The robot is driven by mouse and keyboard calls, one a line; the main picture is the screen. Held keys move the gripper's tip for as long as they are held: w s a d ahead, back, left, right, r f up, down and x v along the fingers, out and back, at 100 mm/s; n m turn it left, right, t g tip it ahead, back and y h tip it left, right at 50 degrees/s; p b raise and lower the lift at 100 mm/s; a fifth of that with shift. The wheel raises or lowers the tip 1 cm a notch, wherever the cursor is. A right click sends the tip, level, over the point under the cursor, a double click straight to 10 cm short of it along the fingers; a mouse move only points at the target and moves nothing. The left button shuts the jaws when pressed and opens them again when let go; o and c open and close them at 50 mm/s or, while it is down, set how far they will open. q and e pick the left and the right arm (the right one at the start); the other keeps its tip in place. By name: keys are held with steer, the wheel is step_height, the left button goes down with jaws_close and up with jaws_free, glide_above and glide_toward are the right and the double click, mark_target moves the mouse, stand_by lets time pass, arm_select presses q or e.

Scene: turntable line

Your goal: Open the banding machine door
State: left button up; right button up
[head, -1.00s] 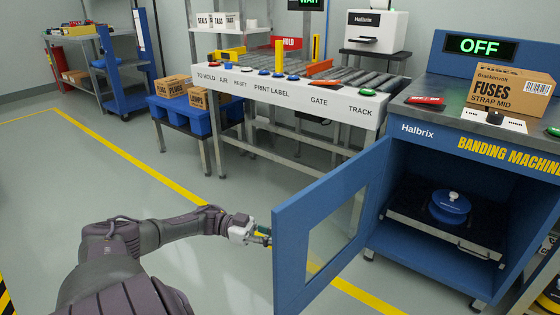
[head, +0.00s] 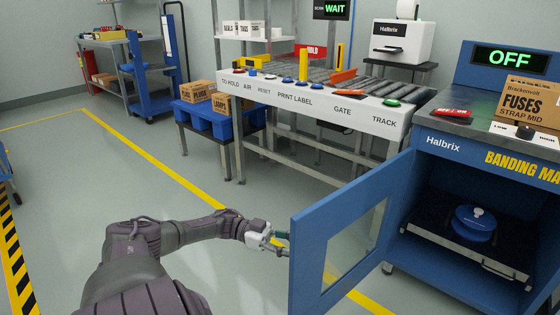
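The banding machine (head: 446,146) stands at the right, with a sign (head: 510,61) reading OFF on top. Its blue door (head: 307,252) with a window stands swung open toward me, hinged at the machine's left side. Inside the machine a blue reel (head: 474,224) sits on a dark tray with a handle. My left gripper (head: 284,245) is at the door's outer left edge. Its fingertips are small and partly hidden by the door, so I cannot tell whether they are shut on anything. My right gripper is not in view.
A roller conveyor table (head: 310,107) with buttons stands behind the door. A blue pallet (head: 205,118) with boxes is at the left.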

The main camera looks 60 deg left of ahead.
arm_select(q)
steer(key=v, duration=1.1)
steer(key=shift+s+a, duration=0.2)
steer(key=shift+f, duration=0.1)
